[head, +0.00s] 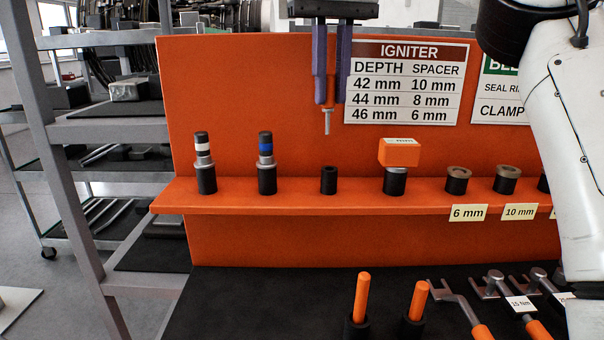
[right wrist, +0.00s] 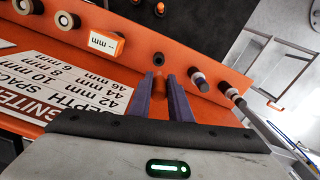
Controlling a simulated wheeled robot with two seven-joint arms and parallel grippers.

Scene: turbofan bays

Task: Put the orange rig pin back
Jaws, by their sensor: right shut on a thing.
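The orange rig pin (head: 327,120), with a thin silver shank pointing down, is held upright between the purple fingers of my right gripper (head: 326,103). The gripper is shut on it. Pin and gripper are above the orange shelf, in front of the orange back panel. An empty black socket (head: 329,180) stands on the shelf below the pin, with a clear gap between them. In the right wrist view the pin's orange body (right wrist: 160,84) shows between the fingertips, and the empty socket (right wrist: 159,59) lies beyond it. My left gripper is not in view.
Two banded igniters (head: 203,163) (head: 266,163) stand in sockets left of the empty one. An orange tagged block (head: 399,153) sits on a socket to the right, then spacers (head: 458,179) (head: 507,179). Orange handles (head: 361,298) and wrenches (head: 455,300) are in front, below the shelf.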

